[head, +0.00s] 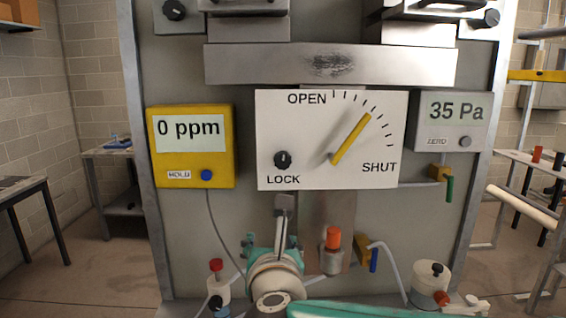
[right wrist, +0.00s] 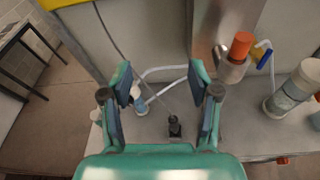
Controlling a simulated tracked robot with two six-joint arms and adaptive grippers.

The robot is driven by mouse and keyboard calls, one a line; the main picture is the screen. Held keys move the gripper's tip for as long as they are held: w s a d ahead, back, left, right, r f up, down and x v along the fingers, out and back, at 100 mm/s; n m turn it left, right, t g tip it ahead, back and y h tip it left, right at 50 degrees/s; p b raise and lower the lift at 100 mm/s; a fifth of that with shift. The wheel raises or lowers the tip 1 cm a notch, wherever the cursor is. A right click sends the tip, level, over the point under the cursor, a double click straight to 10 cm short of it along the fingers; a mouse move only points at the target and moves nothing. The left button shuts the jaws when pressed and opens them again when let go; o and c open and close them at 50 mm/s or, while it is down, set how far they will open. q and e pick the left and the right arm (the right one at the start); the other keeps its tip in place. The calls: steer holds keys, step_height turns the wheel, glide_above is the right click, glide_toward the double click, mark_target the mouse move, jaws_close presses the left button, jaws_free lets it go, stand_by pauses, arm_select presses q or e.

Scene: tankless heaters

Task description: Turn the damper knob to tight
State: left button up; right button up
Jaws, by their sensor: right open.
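The damper plate (head: 332,110) is a white panel in the middle of the head view, marked OPEN, SHUT and LOCK. Its black knob (head: 283,160) sits at the lower left, just above the word LOCK. A yellow pointer (head: 352,138) slants up and right, between OPEN and SHUT. My right gripper (head: 273,244) is below the plate and apart from the knob. The right wrist view shows its teal fingers (right wrist: 160,78) spread, with nothing held between them. The damper knob is not in that view. My left gripper is not in view.
A yellow meter (head: 193,175) reading 0 ppm hangs left of the plate. A grey gauge (head: 450,137) reading 35 Pa hangs right. An orange-capped fitting (head: 333,240), hoses and a white canister (head: 431,285) stand below. A small black item (right wrist: 175,127) is on the bench.

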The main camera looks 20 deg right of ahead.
step_height(320, 180, up, 9)
steer(key=s+d+t+h, duration=0.2)
steer(key=t, duration=0.1)
steer(key=p, duration=0.5)
glide_toward(283, 164)
steer(key=shift+n, duration=0.4)
steer(key=x, duration=1)
